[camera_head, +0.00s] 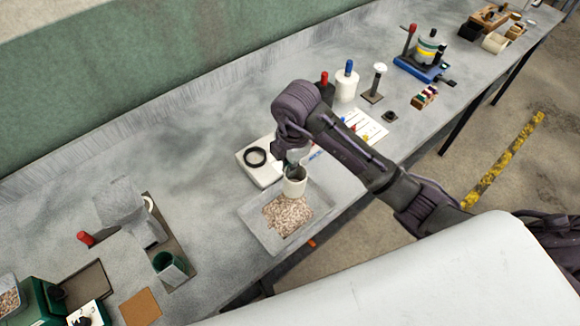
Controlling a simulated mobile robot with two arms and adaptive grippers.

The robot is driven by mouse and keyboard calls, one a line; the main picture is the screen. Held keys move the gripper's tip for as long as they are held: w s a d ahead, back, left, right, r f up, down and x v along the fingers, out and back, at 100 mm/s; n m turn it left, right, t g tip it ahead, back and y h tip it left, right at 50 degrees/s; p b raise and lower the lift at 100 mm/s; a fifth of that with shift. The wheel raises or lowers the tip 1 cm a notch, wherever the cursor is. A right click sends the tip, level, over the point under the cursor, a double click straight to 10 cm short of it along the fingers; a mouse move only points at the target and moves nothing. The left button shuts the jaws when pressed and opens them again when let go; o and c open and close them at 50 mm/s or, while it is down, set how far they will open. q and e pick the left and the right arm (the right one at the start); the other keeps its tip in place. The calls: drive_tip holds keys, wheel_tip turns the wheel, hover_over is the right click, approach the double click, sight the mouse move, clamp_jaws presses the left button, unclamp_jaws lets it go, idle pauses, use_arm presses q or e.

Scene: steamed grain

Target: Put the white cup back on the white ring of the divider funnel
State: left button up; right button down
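The white cup (294,187) is at the back edge of the tray of grain, upright or nearly so. My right gripper (293,168) reaches down from above to the cup's rim and appears shut on it; the fingertips are partly hidden. I cannot tell whether the cup touches the grain. The divider funnel (122,203) is a grey hopper at the left, well away from the cup. A white ring (149,203) shows at its right side, partly hidden by the hopper. My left gripper is not in view.
The grey tray (254,226) holds pale grain. A white scale (247,171) with a black ring stands behind it. A green cup (170,268) and a red knob (85,238) are near the funnel. Bottles (346,82) stand farther right. The bench between funnel and tray is clear.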

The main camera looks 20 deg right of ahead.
drive_tip(key=shift+g+h, duration=0.3)
drive_tip(key=shift+s+d, duration=0.1)
drive_tip(key=shift+s, duration=0.05)
